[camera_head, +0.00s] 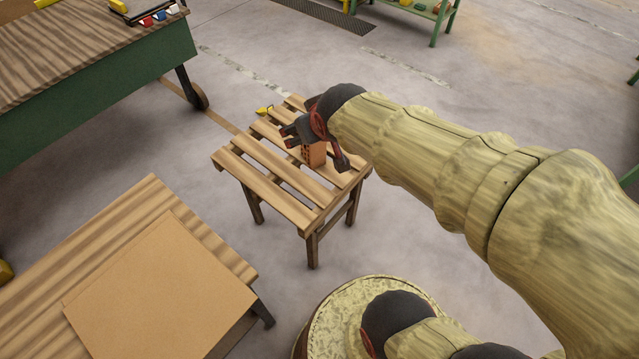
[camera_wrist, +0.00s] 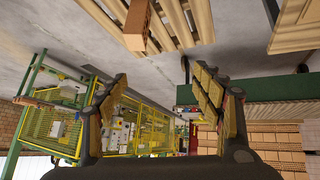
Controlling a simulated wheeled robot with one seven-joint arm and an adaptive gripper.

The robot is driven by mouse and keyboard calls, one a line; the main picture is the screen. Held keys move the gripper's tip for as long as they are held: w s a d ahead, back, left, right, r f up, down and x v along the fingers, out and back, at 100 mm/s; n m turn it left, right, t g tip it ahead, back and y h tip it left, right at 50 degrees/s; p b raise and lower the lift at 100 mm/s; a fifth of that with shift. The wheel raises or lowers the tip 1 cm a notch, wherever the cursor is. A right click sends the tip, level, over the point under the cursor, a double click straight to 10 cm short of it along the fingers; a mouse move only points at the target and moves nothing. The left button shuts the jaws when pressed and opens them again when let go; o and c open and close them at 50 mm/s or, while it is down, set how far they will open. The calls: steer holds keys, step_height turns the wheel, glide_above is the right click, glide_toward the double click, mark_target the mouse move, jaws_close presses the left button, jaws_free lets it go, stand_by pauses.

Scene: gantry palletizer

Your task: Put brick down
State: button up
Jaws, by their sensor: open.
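An orange-brown brick (camera_head: 314,154) with holes in one face stands on a small slatted wooden table (camera_head: 262,187). In the wrist view the brick (camera_wrist: 137,26) is at the top edge, against the slats (camera_wrist: 181,22), and is partly cut off. My gripper (camera_head: 316,148) is open at the brick; in the head view its fingers show on either side. In the wrist view my gripper (camera_wrist: 157,78) has its fingers wide apart with nothing between their pads, and the brick lies outside that gap. The brick's far side is hidden.
A small yellow object (camera_head: 264,110) is at the table's far left edge. A wooden table with a tan board (camera_head: 160,290) stands at front left. A green-sided workbench (camera_head: 95,95) stands at back left. Open floor (camera_head: 430,260) lies right of the slatted table.

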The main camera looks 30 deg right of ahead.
steer(key=s+a+r+g, duration=0.1)
steer(key=s+a, duration=0.2)
steer(key=s, duration=0.5)
steer(key=s+a+r+g+y, duration=0.1)
steer(key=s+a, duration=0.2)
steer(key=s, duration=0.5)
steer(key=shift+a+r+g+y, duration=0.25)
steer(key=shift+r+g+y, duration=0.05)
